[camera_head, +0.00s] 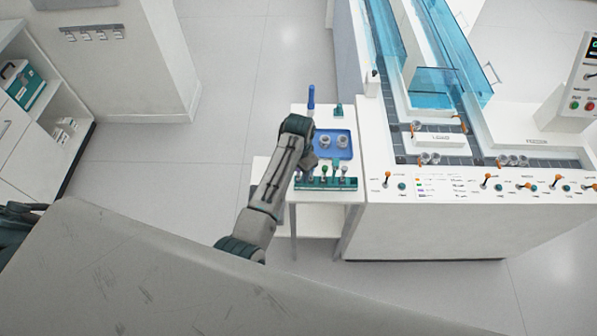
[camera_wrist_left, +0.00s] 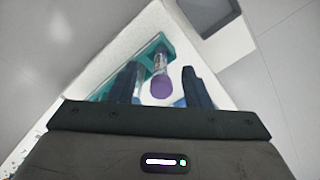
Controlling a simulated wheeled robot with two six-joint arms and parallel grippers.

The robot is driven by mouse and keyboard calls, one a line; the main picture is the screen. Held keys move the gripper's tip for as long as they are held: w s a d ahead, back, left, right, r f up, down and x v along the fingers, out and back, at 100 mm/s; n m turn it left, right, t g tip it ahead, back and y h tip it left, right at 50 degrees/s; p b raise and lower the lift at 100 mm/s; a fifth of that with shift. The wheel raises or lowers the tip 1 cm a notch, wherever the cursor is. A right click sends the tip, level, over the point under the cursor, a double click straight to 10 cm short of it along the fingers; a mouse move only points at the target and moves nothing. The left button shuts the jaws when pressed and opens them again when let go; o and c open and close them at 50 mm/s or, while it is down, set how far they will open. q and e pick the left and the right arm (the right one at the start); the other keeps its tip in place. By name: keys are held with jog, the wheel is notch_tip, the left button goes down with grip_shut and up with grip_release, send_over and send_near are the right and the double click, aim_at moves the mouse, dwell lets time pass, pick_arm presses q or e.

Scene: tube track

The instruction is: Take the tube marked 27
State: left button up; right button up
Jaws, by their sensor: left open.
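A teal tube rack (camera_head: 325,184) stands at the front of a small white table and holds several capped tubes. In the left wrist view, a tube with a purple cap (camera_wrist_left: 161,86) stands at the teal rack (camera_wrist_left: 150,58), its number not readable. My left gripper (camera_wrist_left: 161,90) is open, with one finger on each side of the purple cap; I cannot tell whether they touch it. In the head view my left arm reaches over the rack's left end and partly hides it. My right gripper is not in view.
A blue tray (camera_head: 345,152) with two grey ring-like holders lies behind the rack. A blue upright item (camera_head: 311,97) stands at the table's back. A white track machine (camera_head: 430,215) with knobs and blue clear covers adjoins the table on the right. Open floor lies left.

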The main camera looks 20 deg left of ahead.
pick_arm(q)
jog(key=shift+w+f, duration=0.1)
jog(key=shift+f, duration=0.7)
jog(key=shift+c, duration=0.4)
jog(key=c, duration=0.8)
jog(key=shift+o, duration=0.2)
jog(key=shift+r, duration=0.1)
notch_tip(320, 180, up, 9)
jog(key=b, duration=0.3)
jog(key=shift+r, duration=0.45)
